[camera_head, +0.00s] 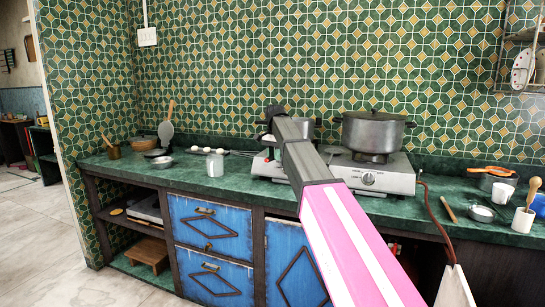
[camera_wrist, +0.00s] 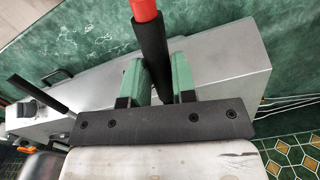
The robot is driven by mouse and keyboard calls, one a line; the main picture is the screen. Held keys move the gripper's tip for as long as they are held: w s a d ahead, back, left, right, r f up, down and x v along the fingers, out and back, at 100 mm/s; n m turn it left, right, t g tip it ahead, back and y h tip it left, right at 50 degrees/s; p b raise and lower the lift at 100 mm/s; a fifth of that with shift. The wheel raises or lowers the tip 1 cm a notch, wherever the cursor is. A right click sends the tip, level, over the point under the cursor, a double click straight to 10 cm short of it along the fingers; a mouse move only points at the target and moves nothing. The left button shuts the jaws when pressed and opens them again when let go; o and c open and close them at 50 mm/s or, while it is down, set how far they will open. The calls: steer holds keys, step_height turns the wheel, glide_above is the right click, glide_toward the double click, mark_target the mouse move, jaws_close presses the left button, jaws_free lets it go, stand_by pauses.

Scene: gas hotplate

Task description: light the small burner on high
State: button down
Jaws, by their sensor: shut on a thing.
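The grey gas hotplate (camera_head: 375,175) stands on the green counter, with a round knob (camera_head: 368,179) on the front of its right part. A lidded grey pot (camera_head: 372,132) sits on that part. My arm crosses in front of the hotplate's left part and hides much of it, so I cannot make out the small burner or any flame. In the wrist view my gripper (camera_wrist: 158,80) has its green fingers shut on a black rod with a red end (camera_wrist: 151,48), seemingly a lighter. The hotplate's grey body (camera_wrist: 225,72) lies beyond the fingers.
A second pot is partly hidden behind my arm. A metal canister (camera_head: 215,164) stands left of the hotplate. A red-brown hose (camera_head: 440,222) hangs at its right. A white mortar (camera_head: 523,218) and small bowl (camera_head: 482,213) are at the counter's right.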

steer(key=shift+w+d, duration=0.3)
steer(key=shift+w, duration=0.2)
steer(key=shift+s, duration=0.1)
stand_by(0.3)
steer(key=shift+s+a, duration=0.4)
steer(key=shift+s, duration=0.15)
steer(key=shift+w+d, duration=0.35)
steer(key=shift+w, duration=0.25)
steer(key=shift+s+a, duration=0.35)
steer(key=shift+s, duration=0.25)
steer(key=s+a, duration=0.4)
steer(key=s, duration=0.3)
steer(key=s+a+r, duration=0.1)
steer(key=s+a, duration=0.3)
steer(key=s, duration=0.3)
steer(key=shift+s+a+r, duration=0.2)
steer(key=shift+s+a, duration=0.05)
steer(key=shift+a, duration=0.15)
